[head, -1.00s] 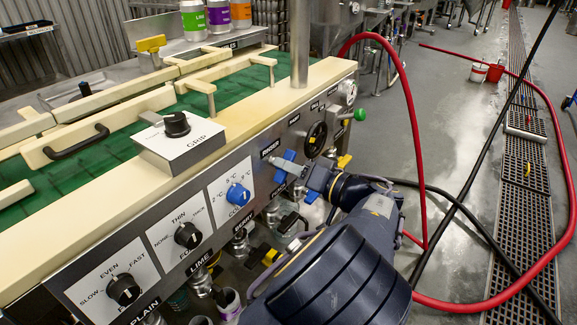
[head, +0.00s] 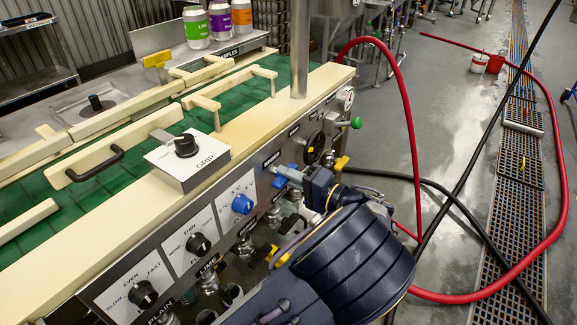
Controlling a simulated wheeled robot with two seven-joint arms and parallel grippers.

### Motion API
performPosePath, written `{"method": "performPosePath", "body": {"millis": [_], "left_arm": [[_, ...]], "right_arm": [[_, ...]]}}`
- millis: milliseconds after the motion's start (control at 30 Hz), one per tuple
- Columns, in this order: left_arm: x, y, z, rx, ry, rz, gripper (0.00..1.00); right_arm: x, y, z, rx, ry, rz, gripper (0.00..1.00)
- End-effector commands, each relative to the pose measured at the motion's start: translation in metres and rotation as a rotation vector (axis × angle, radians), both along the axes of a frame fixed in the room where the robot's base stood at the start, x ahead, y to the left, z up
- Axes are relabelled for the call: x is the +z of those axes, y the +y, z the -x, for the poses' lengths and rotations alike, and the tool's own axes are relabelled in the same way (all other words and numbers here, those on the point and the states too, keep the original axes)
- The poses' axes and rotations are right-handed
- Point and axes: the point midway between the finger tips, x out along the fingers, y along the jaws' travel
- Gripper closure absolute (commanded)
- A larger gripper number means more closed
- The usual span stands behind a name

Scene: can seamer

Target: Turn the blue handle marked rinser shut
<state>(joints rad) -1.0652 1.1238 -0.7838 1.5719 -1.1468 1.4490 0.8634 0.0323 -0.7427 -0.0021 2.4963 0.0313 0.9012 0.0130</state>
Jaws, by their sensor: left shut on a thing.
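The blue handle (head: 279,182) sits on the front panel of the machine, just below a small dark label whose wording is too small to read. My left gripper (head: 287,174) is shut on the blue handle, coming from the right. The grey fingers cover its middle, so only blue ends show and its exact angle is hard to tell. My left arm fills the lower right of the panel. My right gripper is not in view.
A blue knob (head: 242,204) and black knobs (head: 198,244) lie left along the panel. A black handwheel (head: 315,147) and a green knob (head: 356,122) are beyond the handle. Valves sit below. A red hose (head: 411,120) and black cables cross the floor at right.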

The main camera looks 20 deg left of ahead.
Motion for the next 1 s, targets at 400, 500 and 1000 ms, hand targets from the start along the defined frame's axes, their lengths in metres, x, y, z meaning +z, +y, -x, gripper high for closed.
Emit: {"method": "performPosePath", "body": {"millis": [400,500,1000], "left_arm": [[0.000,-0.001,0.000,-0.002,0.168,-0.060,1.00],[-0.001,-0.001,0.000,-0.002,0.180,-0.065,1.00],[-0.002,-0.001,0.000,-0.002,0.187,-0.067,0.78]], "right_arm": [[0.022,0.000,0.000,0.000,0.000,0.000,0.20],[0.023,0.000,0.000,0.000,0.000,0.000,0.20],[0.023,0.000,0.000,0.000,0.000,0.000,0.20]]}}
